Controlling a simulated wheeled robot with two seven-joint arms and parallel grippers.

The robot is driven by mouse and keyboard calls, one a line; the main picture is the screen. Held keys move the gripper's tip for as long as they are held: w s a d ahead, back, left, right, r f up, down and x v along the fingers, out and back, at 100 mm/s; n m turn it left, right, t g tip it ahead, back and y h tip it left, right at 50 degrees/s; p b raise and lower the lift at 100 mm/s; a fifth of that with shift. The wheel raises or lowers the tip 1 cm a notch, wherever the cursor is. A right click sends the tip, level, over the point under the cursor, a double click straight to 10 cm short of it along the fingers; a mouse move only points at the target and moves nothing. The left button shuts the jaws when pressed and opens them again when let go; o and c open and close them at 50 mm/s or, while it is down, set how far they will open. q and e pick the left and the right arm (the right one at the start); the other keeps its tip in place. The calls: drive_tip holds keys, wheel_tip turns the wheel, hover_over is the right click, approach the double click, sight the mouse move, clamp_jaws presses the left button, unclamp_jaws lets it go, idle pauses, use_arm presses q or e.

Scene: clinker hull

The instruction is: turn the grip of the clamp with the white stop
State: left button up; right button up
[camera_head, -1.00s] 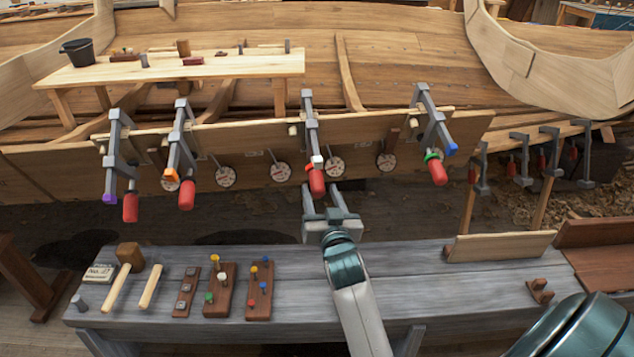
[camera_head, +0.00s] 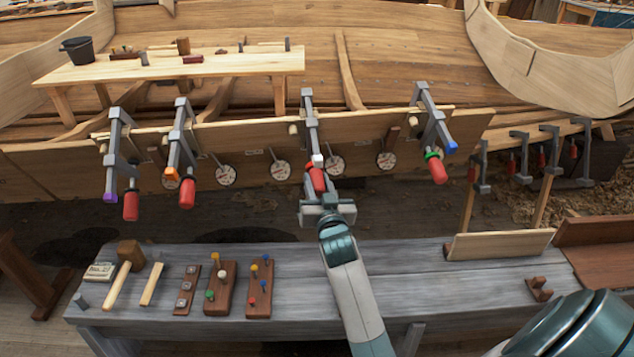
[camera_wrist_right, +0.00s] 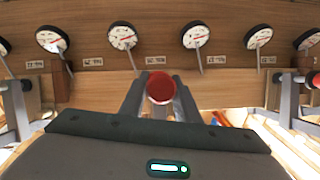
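The clamp with the white stop (camera_head: 312,125) hangs on the plank edge at the middle of the head view. Its white stop (camera_head: 317,159) sits just above its red grip (camera_head: 317,179). My right gripper (camera_head: 319,184) is at this grip from below, with one finger on each side of it. In the right wrist view the grip's round red end (camera_wrist_right: 160,87) lies between the two fingers. The fingers look spread about as wide as before, so the gripper looks open around the grip. Exact contact is hard to see. My left gripper is not in view.
Similar clamps with a purple stop (camera_head: 110,198), an orange stop (camera_head: 172,174) and a blue end (camera_head: 451,148) hang along the plank. Several dial gauges (camera_head: 280,170) line the plank behind. A grey bench (camera_head: 300,285) with tools stands below.

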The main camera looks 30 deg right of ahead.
drive_tip(key=shift+n+h+p, duration=0.4)
drive_tip(key=shift+n, duration=0.1)
drive_tip(key=shift+n+g+h, duration=0.4)
drive_tip(key=shift+n, duration=0.1)
drive_tip(key=shift+f, duration=0.1)
drive_tip(key=shift+n+h, duration=0.5)
drive_tip(key=shift+n, duration=0.1)
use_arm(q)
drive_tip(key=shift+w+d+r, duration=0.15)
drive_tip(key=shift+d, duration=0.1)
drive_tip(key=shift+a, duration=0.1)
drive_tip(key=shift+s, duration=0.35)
